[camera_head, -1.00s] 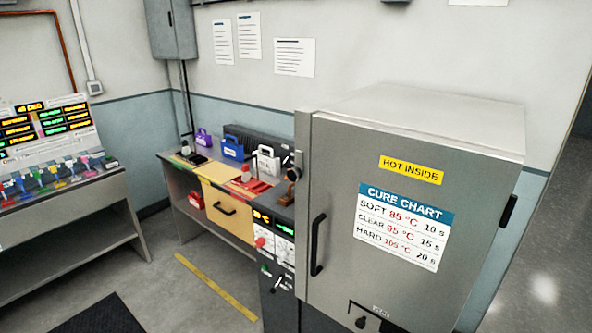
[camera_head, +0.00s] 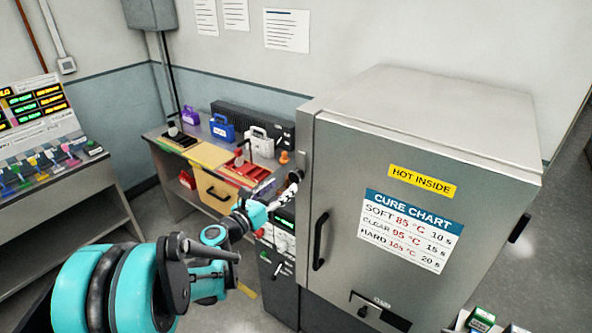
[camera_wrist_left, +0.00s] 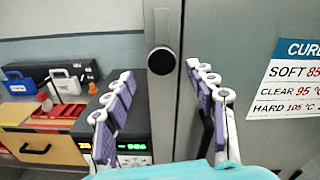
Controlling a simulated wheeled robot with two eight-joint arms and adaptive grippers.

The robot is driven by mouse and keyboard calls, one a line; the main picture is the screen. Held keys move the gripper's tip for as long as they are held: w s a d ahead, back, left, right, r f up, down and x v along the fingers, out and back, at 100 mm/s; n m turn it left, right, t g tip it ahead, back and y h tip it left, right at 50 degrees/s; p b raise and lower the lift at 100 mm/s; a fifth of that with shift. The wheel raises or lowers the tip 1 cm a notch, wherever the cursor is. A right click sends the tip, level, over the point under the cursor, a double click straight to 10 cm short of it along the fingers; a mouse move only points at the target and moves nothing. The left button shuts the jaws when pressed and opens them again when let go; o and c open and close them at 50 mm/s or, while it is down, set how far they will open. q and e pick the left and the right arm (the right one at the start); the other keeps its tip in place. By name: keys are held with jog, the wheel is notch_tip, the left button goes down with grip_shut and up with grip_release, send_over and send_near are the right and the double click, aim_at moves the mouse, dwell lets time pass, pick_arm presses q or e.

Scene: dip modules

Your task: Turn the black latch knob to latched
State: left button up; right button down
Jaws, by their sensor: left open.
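The black latch knob (camera_wrist_left: 162,60) is a round knob on the steel strip beside the oven door, in the upper middle of the left wrist view. My left gripper (camera_wrist_left: 158,72) is open and empty, with one purple-padded finger on each side of the knob in the picture. I see no clear contact with the knob. In the head view my left gripper (camera_head: 292,182) reaches the oven's left front edge. I cannot clearly make out the knob there. My right gripper is not in view.
The steel oven (camera_head: 415,150) has a black door handle (camera_head: 319,240) and a cure chart (camera_head: 408,230). A control panel (camera_head: 284,235) sits left of the door. A bench holds a blue case (camera_head: 222,128), a white case (camera_head: 260,140) and a red tray (camera_head: 246,170).

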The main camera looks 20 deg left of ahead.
aim_at(294, 178)
pick_arm(q)
jog(key=x, duration=0.7)
jog(key=shift+w+d, duration=0.15)
jog(key=shift+d, duration=0.05)
jog(key=shift+c, duration=0.2)
grip_shut()
